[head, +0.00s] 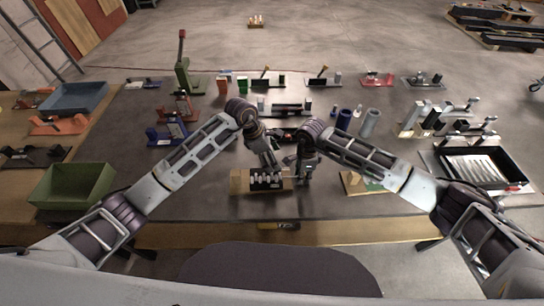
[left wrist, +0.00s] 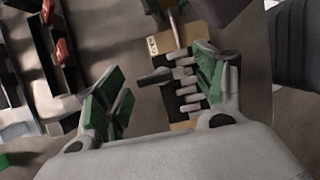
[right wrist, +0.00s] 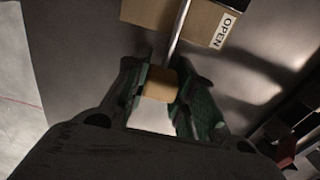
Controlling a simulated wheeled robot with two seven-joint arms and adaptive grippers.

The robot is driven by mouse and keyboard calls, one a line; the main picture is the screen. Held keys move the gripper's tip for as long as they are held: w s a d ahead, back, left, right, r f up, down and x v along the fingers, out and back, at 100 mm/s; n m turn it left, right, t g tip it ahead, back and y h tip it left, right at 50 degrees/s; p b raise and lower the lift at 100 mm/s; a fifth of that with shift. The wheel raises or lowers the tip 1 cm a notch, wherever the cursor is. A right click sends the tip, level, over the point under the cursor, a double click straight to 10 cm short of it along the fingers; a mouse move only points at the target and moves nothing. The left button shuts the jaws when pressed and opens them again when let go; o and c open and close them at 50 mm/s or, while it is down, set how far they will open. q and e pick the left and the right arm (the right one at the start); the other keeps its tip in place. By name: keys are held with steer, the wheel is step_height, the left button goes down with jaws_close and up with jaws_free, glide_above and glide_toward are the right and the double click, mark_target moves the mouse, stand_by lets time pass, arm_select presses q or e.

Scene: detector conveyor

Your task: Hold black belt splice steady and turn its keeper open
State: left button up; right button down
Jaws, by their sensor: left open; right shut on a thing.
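The black belt splice (head: 265,181) with its row of grey clips lies on a wooden board (head: 238,183) near the table's front edge. It also shows in the left wrist view (left wrist: 186,92), with a dark tab sticking out between the left fingers. My left gripper (head: 268,163) is open; its right finger is close to the splice, contact unclear. My right gripper (head: 300,172) is shut on a tan keeper handle (right wrist: 160,84). A metal rod (right wrist: 181,28) runs from this handle towards the board, beside a label reading OPEN (right wrist: 223,30). The rod's far end is out of view.
A green bin (head: 72,186) stands at the left. Blue and grey cylinders (head: 343,119) stand behind my right forearm. A black tray (head: 476,165) lies at the right. Bare table shows left of the wooden board.

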arm_select(q)
steer(key=shift+c, duration=0.4)
steer(key=c, duration=0.9)
steer(key=shift+c, duration=0.2)
steer(key=shift+n, duration=0.5)
steer(key=shift+s+n+t+y, duration=0.15)
steer(key=shift+n+t, duration=0.3)
steer(key=shift+n, duration=0.5)
steer(key=shift+w+n+t+y, duration=0.1)
steer(key=shift+n+t+y, duration=0.25)
steer(key=shift+n, duration=0.6)
steer(key=shift+s+n+t+y, duration=0.1)
steer(key=shift+n+t+y, duration=0.35)
steer(key=shift+n, duration=1.35)
steer(key=shift+d+n+t, duration=0.1)
steer(key=shift+n+t, duration=0.15)
steer(key=shift+n, duration=0.05)
steer(key=o, duration=1)
